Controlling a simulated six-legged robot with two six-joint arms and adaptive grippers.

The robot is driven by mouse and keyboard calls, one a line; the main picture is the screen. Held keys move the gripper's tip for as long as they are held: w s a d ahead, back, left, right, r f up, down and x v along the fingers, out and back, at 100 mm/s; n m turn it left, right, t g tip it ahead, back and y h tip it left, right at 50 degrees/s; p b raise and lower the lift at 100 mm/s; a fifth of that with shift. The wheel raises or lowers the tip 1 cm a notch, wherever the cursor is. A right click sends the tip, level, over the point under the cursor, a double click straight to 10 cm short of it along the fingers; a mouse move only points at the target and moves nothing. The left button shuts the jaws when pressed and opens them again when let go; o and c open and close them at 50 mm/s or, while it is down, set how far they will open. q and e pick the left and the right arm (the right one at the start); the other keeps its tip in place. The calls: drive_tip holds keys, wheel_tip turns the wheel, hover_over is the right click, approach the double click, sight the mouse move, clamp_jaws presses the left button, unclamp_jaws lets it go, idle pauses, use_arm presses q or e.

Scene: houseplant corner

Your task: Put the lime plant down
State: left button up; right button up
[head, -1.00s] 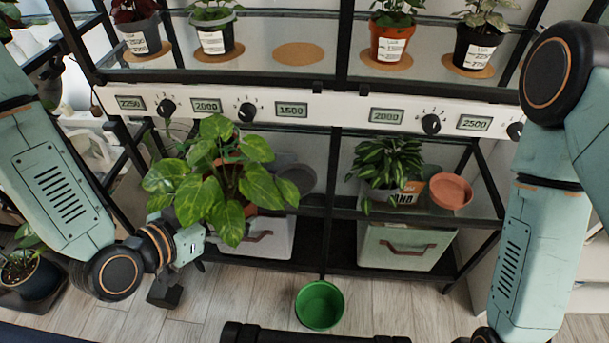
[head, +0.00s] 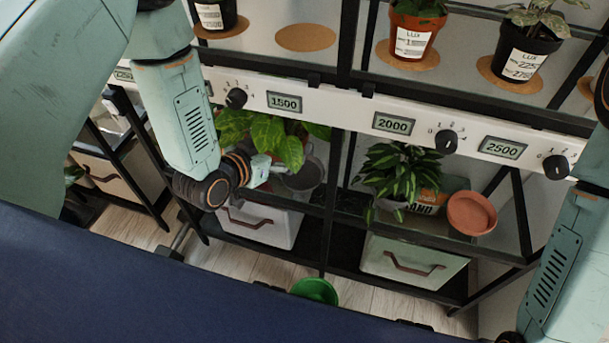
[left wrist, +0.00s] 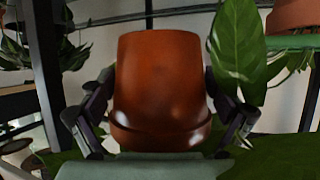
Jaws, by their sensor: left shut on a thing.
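The lime plant (head: 291,153) has broad yellow-green leaves. In the head view it shows below the white dial panel, which seems to cut off its top, and my left arm hides part of it. My left gripper (head: 264,172) reaches in from the left beside the leaves. In the left wrist view, the left gripper (left wrist: 160,105) is shut on a glossy orange-brown pot (left wrist: 160,75), a finger on each side. The pot's rim is low in that picture, with leaves around it. Whether the pot touches a surface cannot be told. My right gripper is out of view.
Below are a white bin (head: 262,222) and a pale green bin (head: 415,262). A green pot (head: 315,290) is on the floor. A bare cork disc (head: 306,38) lies on the upper shelf.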

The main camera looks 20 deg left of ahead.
use_arm(q)
drive_tip(key=shift+n+y, duration=0.5)
drive_tip(key=w, duration=0.1)
drive_tip(key=w+d, duration=0.1)
drive_tip(key=w, duration=0.1)
drive_tip(key=w+d, duration=0.1)
drive_tip(key=w, duration=0.1)
drive_tip(key=shift+d+f+b, duration=0.15)
drive_tip(key=shift+f+b, duration=0.15)
drive_tip(key=shift+f, duration=0.1)
drive_tip(key=b, duration=0.2)
hover_over(299, 178)
wheel_tip(299, 178, down, 5)
drive_tip(key=shift+f, duration=0.2)
drive_tip(key=shift+f+b, duration=0.3)
drive_tip(key=shift+f, duration=0.05)
wheel_tip(299, 178, down, 3)
drive_tip(key=shift+f+b, duration=0.15)
drive_tip(key=shift+b, duration=0.6)
drive_tip(key=shift+f, duration=0.3)
drive_tip(key=shift+r, duration=0.1)
